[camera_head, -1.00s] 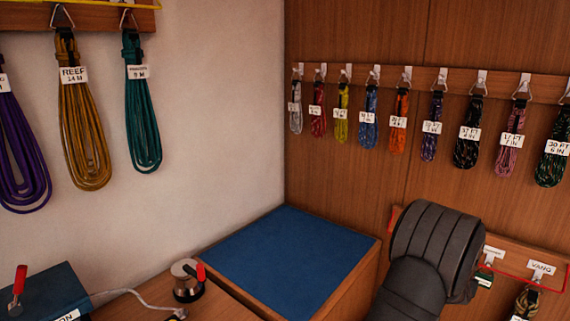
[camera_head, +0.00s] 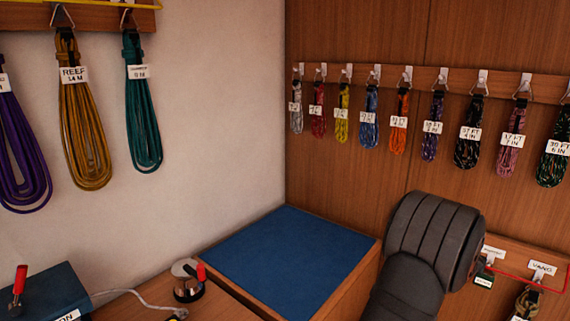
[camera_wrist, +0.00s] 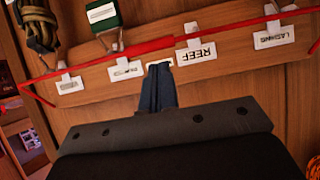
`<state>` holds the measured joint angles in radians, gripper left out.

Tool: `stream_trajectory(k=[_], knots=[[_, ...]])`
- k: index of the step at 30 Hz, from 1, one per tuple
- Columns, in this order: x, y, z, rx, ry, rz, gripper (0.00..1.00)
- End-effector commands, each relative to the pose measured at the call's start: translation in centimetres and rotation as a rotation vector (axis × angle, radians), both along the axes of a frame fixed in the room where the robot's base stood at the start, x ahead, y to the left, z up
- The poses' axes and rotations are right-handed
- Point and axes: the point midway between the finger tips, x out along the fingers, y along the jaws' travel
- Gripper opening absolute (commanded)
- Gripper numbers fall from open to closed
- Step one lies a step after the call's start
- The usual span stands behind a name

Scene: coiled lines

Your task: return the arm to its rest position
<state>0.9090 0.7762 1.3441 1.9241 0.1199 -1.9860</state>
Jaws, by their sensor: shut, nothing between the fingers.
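My gripper (camera_wrist: 161,88) shows in the wrist view as two dark fingers pressed together, shut and empty. Its tips are in front of a wooden hook board and overlap a white label there; whether they touch it I cannot tell. The labels appear upside down, including one reading REEF (camera_wrist: 196,54). In the head view only a dark padded part of my arm shows at lower right; the gripper itself is hidden there.
A red line (camera_wrist: 126,50) runs across the board near my fingers. A coiled line (camera_wrist: 38,27) and a green-tagged item (camera_wrist: 103,14) hang there. Coils hang on a rail (camera_head: 455,82) and on the left wall. A blue-topped box (camera_head: 290,250) has a bare top.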

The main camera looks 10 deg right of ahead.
Motion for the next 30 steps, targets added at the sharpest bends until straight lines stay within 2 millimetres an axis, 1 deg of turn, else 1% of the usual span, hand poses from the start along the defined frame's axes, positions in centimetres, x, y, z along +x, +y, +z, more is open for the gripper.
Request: stream_trajectory(k=[3, 30], knots=[[0.0, -0.1, 0.9, -0.006, 0.0, -0.003, 0.0], [0.2, -0.3, 4.2, -0.005, 0.001, -0.003, 0.0]])
